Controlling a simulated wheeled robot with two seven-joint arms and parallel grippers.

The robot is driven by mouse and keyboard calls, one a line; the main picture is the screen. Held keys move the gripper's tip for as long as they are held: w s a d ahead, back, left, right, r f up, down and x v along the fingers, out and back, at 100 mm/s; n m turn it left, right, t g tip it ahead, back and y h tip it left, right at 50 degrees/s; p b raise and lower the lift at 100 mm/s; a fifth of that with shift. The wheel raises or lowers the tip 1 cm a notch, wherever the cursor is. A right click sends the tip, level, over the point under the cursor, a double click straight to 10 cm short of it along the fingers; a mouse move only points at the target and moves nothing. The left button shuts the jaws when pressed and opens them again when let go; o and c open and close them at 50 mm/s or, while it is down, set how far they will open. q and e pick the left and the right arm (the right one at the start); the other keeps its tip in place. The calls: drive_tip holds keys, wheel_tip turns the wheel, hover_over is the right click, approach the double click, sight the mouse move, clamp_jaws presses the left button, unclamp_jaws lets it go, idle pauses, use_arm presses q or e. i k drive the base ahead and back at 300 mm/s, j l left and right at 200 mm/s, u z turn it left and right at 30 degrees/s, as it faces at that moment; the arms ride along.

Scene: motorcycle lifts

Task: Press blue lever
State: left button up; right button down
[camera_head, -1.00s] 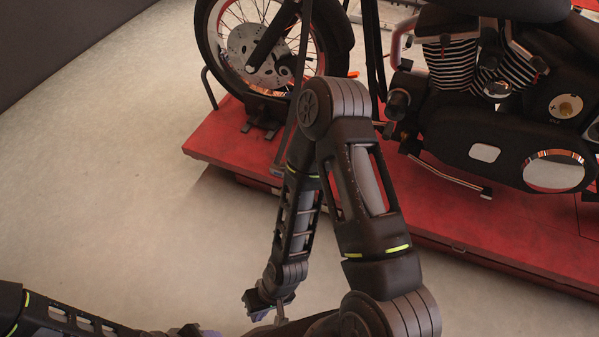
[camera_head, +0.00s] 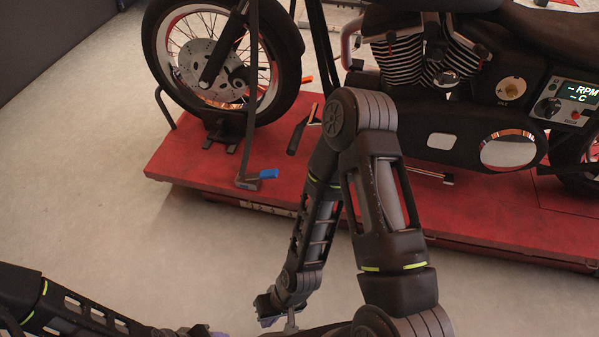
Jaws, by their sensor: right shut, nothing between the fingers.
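A blue-tipped lever (camera_head: 267,174) shows low beside the front wheel, at the foot of a dark upright bar on the red lift platform (camera_head: 190,165). My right arm reaches up and folds back down in front of the platform. My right gripper (camera_head: 266,311) hangs at the lower middle, below and apart from the lever. It is shut and holds nothing. My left arm comes in at the lower left; the end of my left gripper (camera_head: 197,332) is cut by the bottom edge, so its jaws cannot be judged.
A motorcycle (camera_head: 450,70) stands on the platform, its front wheel (camera_head: 222,60) at the upper left. A tool with a dark handle (camera_head: 297,138) lies on the platform near my right elbow. A display panel (camera_head: 568,100) is at right. The pale floor at left is clear.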

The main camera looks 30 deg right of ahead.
sight(267, 174)
drive_tip(key=z, duration=0.6)
drive_tip(key=i+j+u, duration=0.25)
drive_tip(key=j, duration=0.3)
drive_tip(key=i+j+u, duration=0.2)
drive_tip(key=i+j, duration=0.3)
